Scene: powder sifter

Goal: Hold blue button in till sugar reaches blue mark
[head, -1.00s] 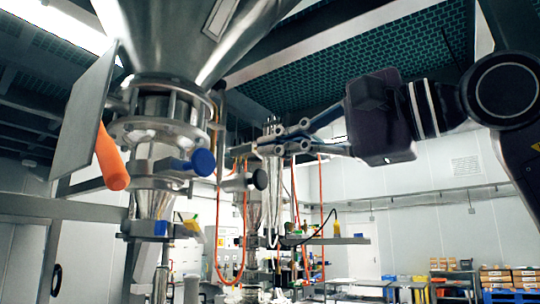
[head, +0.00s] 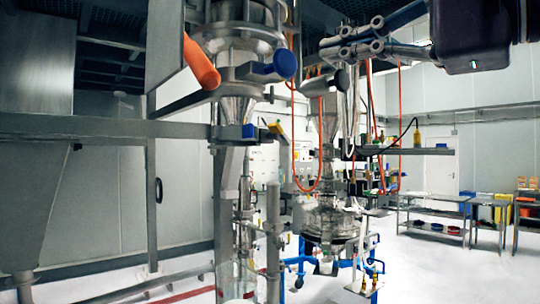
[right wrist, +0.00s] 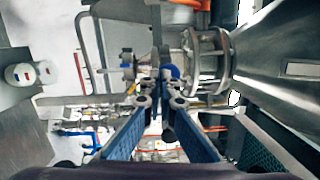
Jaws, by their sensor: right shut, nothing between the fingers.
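The blue button (head: 284,63) is a round blue cap on the side of the steel sifter below the hopper; a black knob (head: 340,78) is to its right. My right gripper (head: 324,49) is shut and empty, its tips up and right of the button and apart from it in the head view. In the right wrist view the blue button (right wrist: 172,72) shows just beyond the fingertips (right wrist: 157,92). A clear container (head: 236,285) stands under the sifter outlet, cut off by the lower edge. I cannot make out the sugar level or a blue mark. My left gripper is not in view.
An orange handle (head: 201,64) on a metal plate sticks out left of the button. A horizontal steel beam (head: 100,128) runs across the left. Orange hoses (head: 293,150) hang behind the sifter. Work tables (head: 436,215) stand at the back right.

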